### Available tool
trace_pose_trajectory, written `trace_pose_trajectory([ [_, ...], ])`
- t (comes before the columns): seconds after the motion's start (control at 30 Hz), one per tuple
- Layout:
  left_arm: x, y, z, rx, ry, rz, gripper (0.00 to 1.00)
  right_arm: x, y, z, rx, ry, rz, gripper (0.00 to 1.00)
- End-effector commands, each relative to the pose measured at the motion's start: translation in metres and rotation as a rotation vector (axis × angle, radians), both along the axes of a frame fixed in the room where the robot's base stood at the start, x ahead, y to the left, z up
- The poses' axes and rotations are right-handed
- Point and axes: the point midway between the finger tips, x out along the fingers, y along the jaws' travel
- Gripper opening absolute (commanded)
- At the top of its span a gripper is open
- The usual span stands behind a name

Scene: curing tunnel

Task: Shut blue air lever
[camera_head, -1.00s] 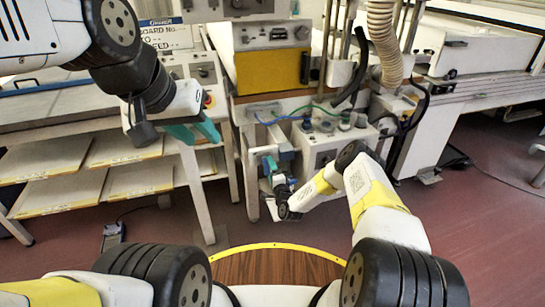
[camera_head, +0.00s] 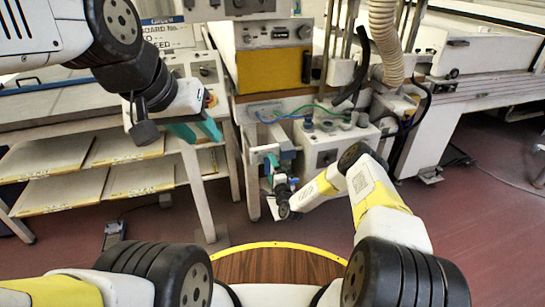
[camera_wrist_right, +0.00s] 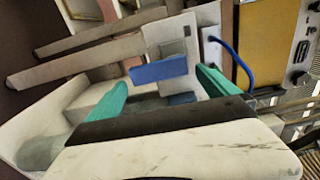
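The blue air lever (camera_wrist_right: 158,70) is a flat blue bar in front of a pale grey plate in the right wrist view. My right gripper (camera_wrist_right: 163,80) has its two teal fingers wide apart, one on either side of the lever's line. The lever shows between and just beyond the fingertips, with no contact visible. In the head view my right gripper (camera_head: 274,168) is low at the front of the machine, where the lever is too small and covered to make out clearly. My left gripper (camera_head: 193,131) hangs at the left near the bench, teal fingers apart and empty.
A white valve box (camera_head: 325,147) with knobs stands right of my right gripper. A blue hose (camera_wrist_right: 235,60) curves close to the lever's right. The bench with shelves (camera_head: 140,178) is at the left. A yellow panel (camera_head: 272,70) is above. Open floor (camera_head: 470,215) lies at the right.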

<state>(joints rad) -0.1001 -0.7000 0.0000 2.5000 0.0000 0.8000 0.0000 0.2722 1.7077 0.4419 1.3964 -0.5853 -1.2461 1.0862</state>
Motion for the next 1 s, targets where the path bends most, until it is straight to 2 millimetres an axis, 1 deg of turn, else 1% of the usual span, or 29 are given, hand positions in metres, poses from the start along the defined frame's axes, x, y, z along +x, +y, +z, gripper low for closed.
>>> trace_pose_trajectory([
  [0.17, 0.0, 0.0, 0.0, 0.0, 0.0, 0.0, 0.36, -0.001, 0.0, 0.0, -0.001, 0.0, 0.0, 0.98],
  [0.27, 0.0, 0.0, 0.0, 0.0, 0.0, 0.0, 0.36, -0.009, -0.003, 0.0, 0.0, 0.0, 0.0, 0.98],
  [0.5, 0.0, 0.0, 0.0, 0.0, 0.0, 0.0, 0.36, -0.047, -0.016, -0.001, 0.0, 0.002, 0.0, 0.98],
  [0.6, 0.0, 0.0, 0.0, 0.0, 0.0, 0.0, 0.36, -0.061, -0.021, 0.0, 0.0, 0.001, 0.0, 0.98],
  [0.7, 0.0, 0.0, 0.0, 0.0, 0.0, 0.0, 0.36, -0.07, -0.023, 0.0, 0.0, 0.001, 0.0, 0.98],
  [0.8, 0.0, 0.0, 0.0, 0.0, 0.0, 0.0, 0.36, -0.074, -0.024, 0.0, 0.0, 0.0, 0.0, 0.98],
  [1.0, 0.0, 0.0, 0.0, 0.0, 0.0, 0.0, 0.36, -0.074, -0.024, 0.0, -0.001, -0.001, 0.0, 0.98],
])
